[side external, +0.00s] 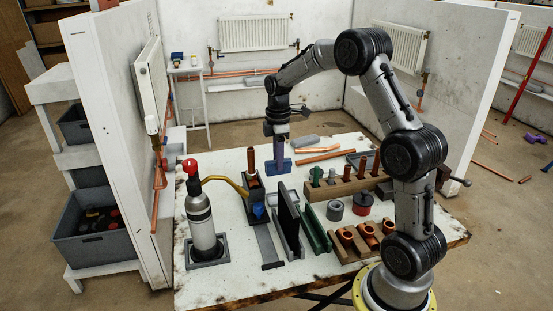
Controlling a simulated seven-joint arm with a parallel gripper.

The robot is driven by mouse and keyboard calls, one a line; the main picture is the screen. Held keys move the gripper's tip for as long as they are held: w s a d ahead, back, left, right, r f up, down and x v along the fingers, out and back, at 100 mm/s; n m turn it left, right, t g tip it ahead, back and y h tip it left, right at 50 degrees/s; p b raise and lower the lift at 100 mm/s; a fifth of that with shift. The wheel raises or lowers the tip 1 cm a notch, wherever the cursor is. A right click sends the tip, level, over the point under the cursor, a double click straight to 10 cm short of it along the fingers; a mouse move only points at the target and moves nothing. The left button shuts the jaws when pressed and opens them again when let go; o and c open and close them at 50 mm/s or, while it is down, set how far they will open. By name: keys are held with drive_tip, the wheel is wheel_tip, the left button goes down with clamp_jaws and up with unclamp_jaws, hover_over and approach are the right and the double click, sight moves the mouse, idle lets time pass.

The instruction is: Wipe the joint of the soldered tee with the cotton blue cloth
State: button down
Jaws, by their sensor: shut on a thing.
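My gripper (278,138) is above the far left part of the bench, pointing down. It is shut on a blue-purple piece with a wide, flat lower end, which looks like the blue cloth (278,167). The cloth hangs just above or at the bench top; I cannot tell whether it touches. Copper pipework with fittings (160,170) runs up the left wall panel below a radiator, left of my gripper and apart from it. I cannot tell which fitting is the soldered tee. Copper fittings (345,237) also sit in a wooden block at the bench front.
A gas torch (201,222) with a red top and brass tube stands between the left panel and my gripper. A dark holder with an upright copper piece (251,160), green and black channels (315,230) and a wooden rack (347,186) crowd the bench (225,293).

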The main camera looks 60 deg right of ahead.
drive_tip(key=shift+r, duration=3)
drive_tip(key=shift+r, duration=0.35)
wheel_tip(320, 180, up, 11)
drive_tip(key=w+a+n, duration=0.4)
drive_tip(key=w+a, duration=0.5)
drive_tip(key=a, duration=0.4)
wheel_tip(320, 180, down, 17)
drive_tip(key=d, duration=0.1)
drive_tip(key=shift+s+d, duration=0.15)
drive_tip(key=shift+s, duration=0.1)
